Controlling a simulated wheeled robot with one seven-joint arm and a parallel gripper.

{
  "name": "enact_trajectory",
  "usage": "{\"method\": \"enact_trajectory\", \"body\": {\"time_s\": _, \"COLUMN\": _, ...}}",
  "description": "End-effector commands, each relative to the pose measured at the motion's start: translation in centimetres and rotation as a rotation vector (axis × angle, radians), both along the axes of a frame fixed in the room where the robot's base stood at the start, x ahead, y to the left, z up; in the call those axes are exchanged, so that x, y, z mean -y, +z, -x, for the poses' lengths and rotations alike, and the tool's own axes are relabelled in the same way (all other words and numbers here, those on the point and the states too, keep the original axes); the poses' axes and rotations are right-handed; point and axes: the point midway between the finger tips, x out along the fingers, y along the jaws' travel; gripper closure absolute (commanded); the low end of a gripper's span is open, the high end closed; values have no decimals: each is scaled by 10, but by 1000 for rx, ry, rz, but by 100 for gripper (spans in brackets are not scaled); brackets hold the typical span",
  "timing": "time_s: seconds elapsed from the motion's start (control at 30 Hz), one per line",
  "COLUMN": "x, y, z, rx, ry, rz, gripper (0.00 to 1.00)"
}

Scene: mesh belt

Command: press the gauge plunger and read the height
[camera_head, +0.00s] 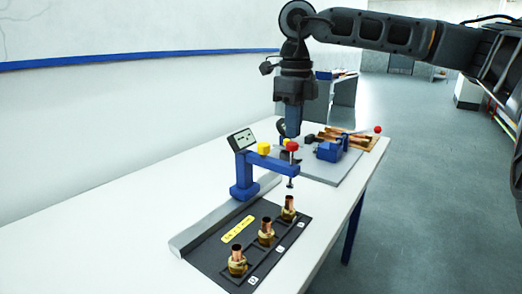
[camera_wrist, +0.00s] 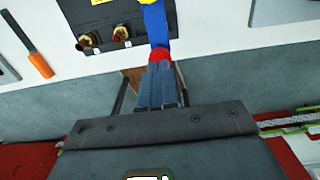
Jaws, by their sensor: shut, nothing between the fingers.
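The blue height gauge (camera_head: 243,178) stands on the grey rail at the back of a dark tray, with a tilted display (camera_head: 242,140) on its left. Its red plunger knob (camera_head: 291,146) tops a thin stem at the end of the blue arm. The stem's tip is over the farthest copper-and-brass fitting (camera_head: 288,209). My gripper (camera_head: 292,132) is shut and empty, pointing down just above the red knob. In the wrist view, the shut fingers (camera_wrist: 159,68) overlap the red knob (camera_wrist: 160,54); I cannot tell whether they touch it. The display's digits are too small to read.
Two more fittings (camera_head: 266,233) (camera_head: 237,263) stand in the dark tray (camera_head: 216,258), beside a yellow label (camera_head: 237,229). A blue vise (camera_head: 328,151) and a wooden tray of copper pieces (camera_head: 375,144) lie farther back.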

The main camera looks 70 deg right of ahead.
Motion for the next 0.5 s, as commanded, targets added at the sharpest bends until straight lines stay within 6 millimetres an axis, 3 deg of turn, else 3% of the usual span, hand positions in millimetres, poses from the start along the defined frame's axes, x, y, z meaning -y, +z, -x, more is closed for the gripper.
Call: {"method": "enact_trajectory", "body": {"time_s": 0.5, "x": 0, "y": -14, "z": 0, "rx": 0, "ry": 0, "rz": 0, "gripper": 100}}
